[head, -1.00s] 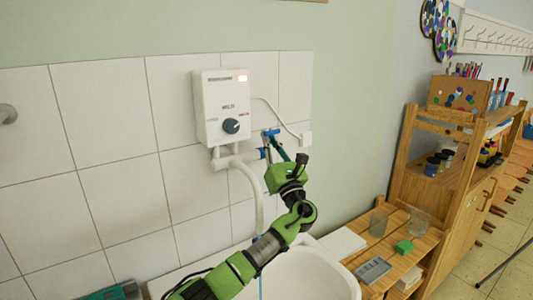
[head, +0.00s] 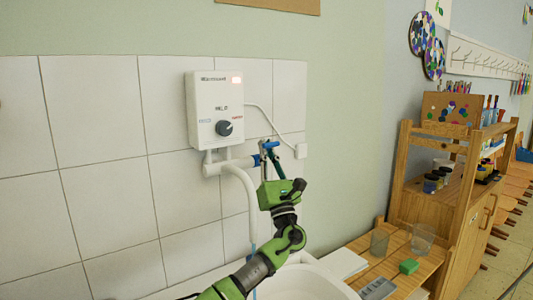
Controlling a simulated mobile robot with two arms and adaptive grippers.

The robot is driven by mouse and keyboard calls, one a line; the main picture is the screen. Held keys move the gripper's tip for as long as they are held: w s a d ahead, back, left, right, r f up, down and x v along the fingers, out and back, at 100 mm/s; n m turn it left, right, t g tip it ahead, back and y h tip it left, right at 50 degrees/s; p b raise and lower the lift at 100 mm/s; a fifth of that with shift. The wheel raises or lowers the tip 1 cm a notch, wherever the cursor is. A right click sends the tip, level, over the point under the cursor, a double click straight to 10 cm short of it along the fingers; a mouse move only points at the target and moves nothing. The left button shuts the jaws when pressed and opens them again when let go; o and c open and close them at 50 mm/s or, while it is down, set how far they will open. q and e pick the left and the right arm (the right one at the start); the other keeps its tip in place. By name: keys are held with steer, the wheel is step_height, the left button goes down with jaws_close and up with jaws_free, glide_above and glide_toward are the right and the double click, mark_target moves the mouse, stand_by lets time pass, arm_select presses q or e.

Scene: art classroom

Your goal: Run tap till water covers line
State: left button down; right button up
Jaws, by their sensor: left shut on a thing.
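A white water heater (head: 215,112) with a dark knob and a lit red display hangs on the tiled wall. A white spout (head: 246,192) curves down from its pipe, and a thin bluish streak (head: 254,293) below its end looks like running water. The tap's blue handle (head: 269,145) is right of the pipe. My left gripper (head: 272,160) is at the tap, shut on the handle; its green body partly hides the contact. The white basin (head: 308,284) shows only its back part. No water line or level is visible. My right gripper is out of view.
A wooden shelf (head: 452,195) with paint jars and brushes stands farther right.

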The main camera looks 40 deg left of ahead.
arm_select(q)
steer(key=c, duration=2.2)
jaws_free()
steer(key=shift+d, duration=0.1)
steer(key=shift+o, duration=0.2)
steer(key=v, duration=1.2)
